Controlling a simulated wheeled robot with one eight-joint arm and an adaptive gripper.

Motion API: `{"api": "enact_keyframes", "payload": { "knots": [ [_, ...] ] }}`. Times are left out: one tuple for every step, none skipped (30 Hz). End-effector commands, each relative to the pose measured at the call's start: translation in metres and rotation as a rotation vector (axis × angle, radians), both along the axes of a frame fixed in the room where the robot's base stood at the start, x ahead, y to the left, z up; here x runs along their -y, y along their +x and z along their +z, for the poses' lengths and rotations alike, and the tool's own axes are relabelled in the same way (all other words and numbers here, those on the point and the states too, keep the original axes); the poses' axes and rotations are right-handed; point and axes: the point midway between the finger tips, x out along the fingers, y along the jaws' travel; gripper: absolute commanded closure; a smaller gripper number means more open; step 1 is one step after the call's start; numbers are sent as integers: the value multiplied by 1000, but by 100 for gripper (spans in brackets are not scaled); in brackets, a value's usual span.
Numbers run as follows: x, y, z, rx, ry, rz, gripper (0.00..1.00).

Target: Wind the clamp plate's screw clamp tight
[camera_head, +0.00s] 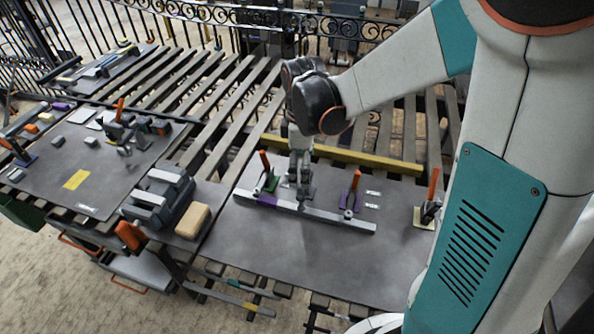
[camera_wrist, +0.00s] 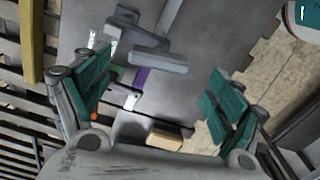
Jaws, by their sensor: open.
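My gripper (camera_head: 301,152) hangs over the large dark plate (camera_head: 290,255) in the head view. In the wrist view its teal fingers (camera_wrist: 157,92) are wide apart with nothing held between them. A grey screw clamp (camera_head: 304,186) appears to stand under the gripper, behind a long grey bar (camera_head: 325,214). In the wrist view a grey block-like part (camera_wrist: 158,62), probably the clamp's top, lies ahead of and between the fingers, with no clear contact. The gripper partly hides the clamp in the head view, and its screw cannot be made out.
Orange-handled clamps stand left (camera_head: 265,172), right (camera_head: 352,190) and far right (camera_head: 428,208) on the plate. A yellow bar (camera_head: 345,154) lies along the back. A tan block (camera_head: 193,221) and a grey vise-like tool (camera_head: 160,195) sit left. The plate's front is clear.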

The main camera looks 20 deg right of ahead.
Motion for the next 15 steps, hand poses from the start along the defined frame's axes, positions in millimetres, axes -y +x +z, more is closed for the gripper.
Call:
{"api": "enact_keyframes", "payload": {
  "knots": [
    [0, 1, -12, 0, 0, 0, 13],
    [0, 1, -17, 0, 0, 0, 13],
    [0, 0, -23, 0, 0, 0, 13],
    [0, 0, -27, 0, 0, 0, 13],
    [0, 1, -30, 0, 0, 0, 13],
    [0, 1, -35, 0, 0, 0, 13],
    [0, 1, -38, 0, 0, -1, 13],
    [0, 0, -40, 0, 0, -1, 13],
    [0, 0, -43, 0, 0, -1, 13],
    [0, 1, -44, 0, 0, -1, 13],
    [0, 1, -45, 0, 0, -1, 13],
    [0, 1, -46, 0, 0, -1, 13],
    [0, 1, -47, 0, 0, -1, 13],
    [0, 0, -47, 0, 0, -1, 13],
    [0, 0, -48, 0, 0, -1, 13]
  ]
}}
